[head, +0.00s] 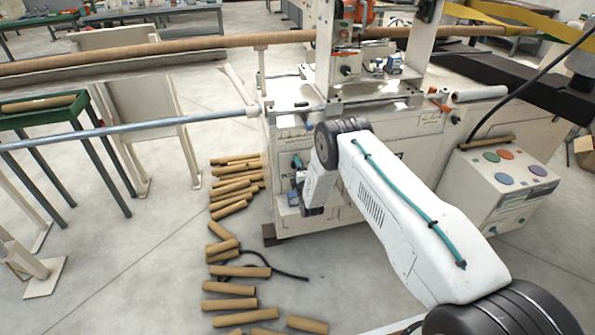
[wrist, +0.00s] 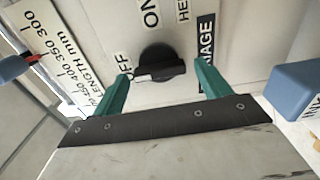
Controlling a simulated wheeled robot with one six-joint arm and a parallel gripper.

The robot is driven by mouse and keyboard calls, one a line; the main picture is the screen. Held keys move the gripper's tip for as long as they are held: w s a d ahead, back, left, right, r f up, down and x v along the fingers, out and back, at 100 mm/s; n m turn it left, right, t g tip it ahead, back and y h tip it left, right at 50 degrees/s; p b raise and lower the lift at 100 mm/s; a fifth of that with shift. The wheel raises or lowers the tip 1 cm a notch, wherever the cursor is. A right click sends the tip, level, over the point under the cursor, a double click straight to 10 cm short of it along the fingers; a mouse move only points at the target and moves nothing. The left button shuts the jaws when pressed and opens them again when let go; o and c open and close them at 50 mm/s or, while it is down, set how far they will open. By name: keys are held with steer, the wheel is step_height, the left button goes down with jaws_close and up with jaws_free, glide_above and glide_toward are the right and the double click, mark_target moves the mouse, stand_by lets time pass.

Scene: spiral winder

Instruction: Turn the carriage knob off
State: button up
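The carriage knob (wrist: 162,62) is a black rotary knob with a bar grip, on a pale panel in the wrist view. An OFF label stands to its left, an ON label above it, and a partly hidden label ending in "AGE" to its right. The bar lies roughly sideways, with a pale mark at its left end, near OFF. My gripper (wrist: 161,72) is open, its teal fingers on either side of the knob with gaps visible. In the head view, my gripper (head: 297,162) is at the machine's front; the knob is hidden there.
A length scale in mm (wrist: 62,65) lies left of the knob. Blue parts (wrist: 302,90) show at both picture edges. The white machine (head: 410,150) fills the centre right of the head view. A control box (head: 500,185) stands right; cardboard tubes (head: 240,271) lie on the floor.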

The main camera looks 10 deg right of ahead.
steer(key=s, duration=0.7)
steer(key=shift+s, duration=0.4)
steer(key=shift+f, duration=0.1)
